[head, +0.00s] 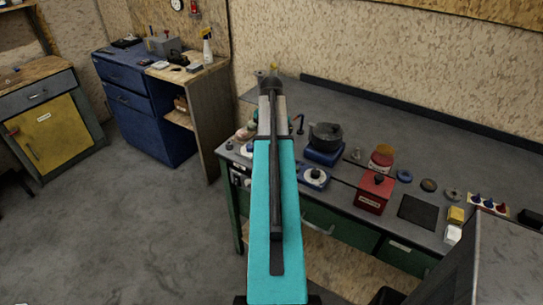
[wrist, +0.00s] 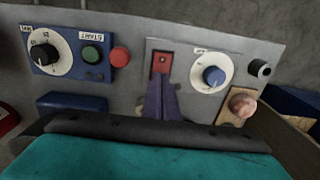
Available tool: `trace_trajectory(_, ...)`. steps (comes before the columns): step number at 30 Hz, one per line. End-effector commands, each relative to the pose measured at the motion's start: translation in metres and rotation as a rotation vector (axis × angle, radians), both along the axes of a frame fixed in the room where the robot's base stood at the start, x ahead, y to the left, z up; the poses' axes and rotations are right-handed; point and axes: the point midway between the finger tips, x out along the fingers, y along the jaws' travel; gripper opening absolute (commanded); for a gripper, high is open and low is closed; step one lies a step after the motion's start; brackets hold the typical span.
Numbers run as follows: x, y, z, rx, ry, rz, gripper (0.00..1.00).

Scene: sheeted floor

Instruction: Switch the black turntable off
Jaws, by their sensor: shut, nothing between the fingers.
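My gripper (wrist: 161,84) is shut and empty in the wrist view. Its purple fingertips are just below a red rocker switch (wrist: 162,61) on a pale plate and overlap the plate's lower part. I cannot tell whether they touch it. A blue knob (wrist: 214,76) on a white dial is right of the switch on the same plate. In the head view my arm hides the gripper and much of this control area. A dark round thing (head: 325,134) stands on a blue base (head: 323,154) on the bench. I cannot tell whether it is the black turntable.
Left of the switch are a red button (wrist: 120,57), a green button (wrist: 92,54) and a black dial knob (wrist: 44,54). A pinkish ball (wrist: 242,103) and a black knob (wrist: 260,68) are right. A red box (head: 374,194) stands on the bench (head: 440,160).

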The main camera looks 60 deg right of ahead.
Motion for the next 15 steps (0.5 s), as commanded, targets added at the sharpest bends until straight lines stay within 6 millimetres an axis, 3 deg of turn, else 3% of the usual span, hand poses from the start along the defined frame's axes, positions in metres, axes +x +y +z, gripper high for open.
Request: trace_trajectory(15, 0.0001, 0.0001, -0.0054, 0.000, 0.000, 0.000, 0.00)
